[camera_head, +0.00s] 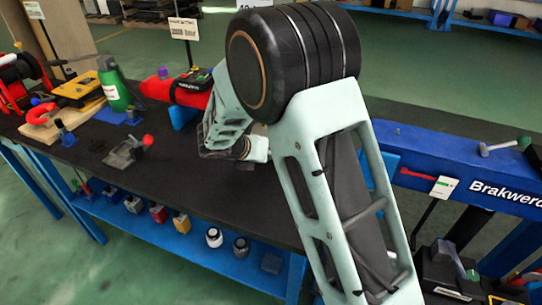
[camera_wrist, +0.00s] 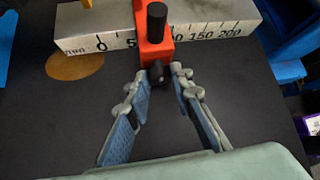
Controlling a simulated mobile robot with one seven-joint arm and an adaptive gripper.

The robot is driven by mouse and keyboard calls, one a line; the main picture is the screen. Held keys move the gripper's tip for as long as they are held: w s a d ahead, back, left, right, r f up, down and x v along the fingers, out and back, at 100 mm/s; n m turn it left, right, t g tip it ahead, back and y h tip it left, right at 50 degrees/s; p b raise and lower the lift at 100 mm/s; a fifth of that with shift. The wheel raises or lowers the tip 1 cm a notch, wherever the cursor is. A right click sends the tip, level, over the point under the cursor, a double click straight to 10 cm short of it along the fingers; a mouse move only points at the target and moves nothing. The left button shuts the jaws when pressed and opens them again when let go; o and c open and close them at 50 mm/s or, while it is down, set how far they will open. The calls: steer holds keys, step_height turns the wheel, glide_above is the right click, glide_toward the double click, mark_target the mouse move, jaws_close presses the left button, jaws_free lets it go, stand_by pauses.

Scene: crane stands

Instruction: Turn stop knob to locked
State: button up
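In the wrist view, a silver bar (camera_wrist: 85,43) with a printed scale lies across the dark worktop. An orange-red slider (camera_wrist: 152,50) sits over it, with an upright black post (camera_wrist: 157,22) on top. A small black knob (camera_wrist: 157,75) sticks out of the slider's near side; I take it for the stop knob. My gripper (camera_wrist: 158,84) is open, with its two fingertips on either side of this knob. I cannot tell whether they touch it. In the head view, my arm hides the bar, slider and knob, and the fingertips are not clear.
On the black table (camera_head: 215,190) stand a green bottle (camera_head: 114,92), a red device (camera_head: 188,90) and a small grey clamp-like thing (camera_head: 128,151) on the left. A blue beam (camera_head: 455,165) with a label is on the right. In the wrist view, blue parts (camera_wrist: 288,68) stand at the right.

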jaws_close()
steer(key=shift+f+b, duration=0.1)
steer(key=shift+b, duration=0.3)
steer(key=y+b, duration=0.1)
steer(key=b, duration=0.1)
steer(key=m+y+b, duration=0.1)
steer(key=b, duration=0.1)
steer(key=t+y+b, duration=0.1)
steer(key=b, duration=0.1)
steer(key=shift+s+d+f+m+b, duration=0.1)
steer(key=shift+d+f+m+b, duration=0.2)
steer(key=shift+d+m, duration=0.1)
steer(key=m+t+y+b, duration=0.1)
steer(key=b, duration=0.3)
steer(key=shift+s+r+y+b, duration=0.1)
steer(key=shift+y+b, duration=0.2)
steer(key=shift+b, duration=0.1)
steer(key=shift+r+y+b, duration=0.15)
steer(key=shift+y+b, duration=0.25)
steer(key=shift+b, duration=0.5)
steer(key=shift+d+r+m+b, duration=0.1)
steer(key=shift+m+b, duration=0.2)
steer(key=o, duration=0.7)
jaws_free()
